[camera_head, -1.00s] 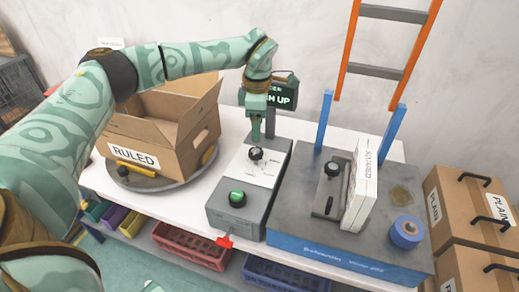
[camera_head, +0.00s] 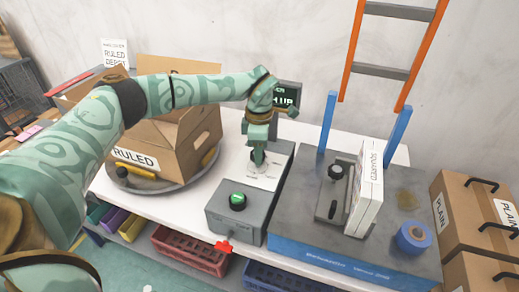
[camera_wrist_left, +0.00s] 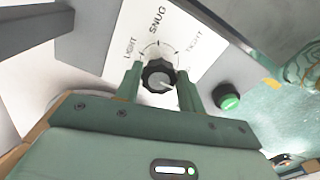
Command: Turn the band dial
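The band dial (camera_wrist_left: 158,76) is a black knurled knob on a white plate marked LIGHT, SNUG and TIGHT, on top of a grey control box (camera_head: 228,218). In the wrist view its pale pointer line appears to point to the lower right, away from SNUG. My left gripper (camera_head: 257,160) points down over the dial, which it mostly hides in the head view. In the wrist view the left gripper's fingers (camera_wrist_left: 159,78) stand apart on either side of the dial, close to it. I see no clear grip on it. My right gripper is not in view.
A green button (camera_head: 237,201) sits at the box's front. An open carton labelled RULED (camera_head: 188,150) stands on a turntable to the left. A dark display (camera_head: 287,95) stands behind. A blue-sided station (camera_head: 340,262) with a white upright pack (camera_head: 369,190) is to the right.

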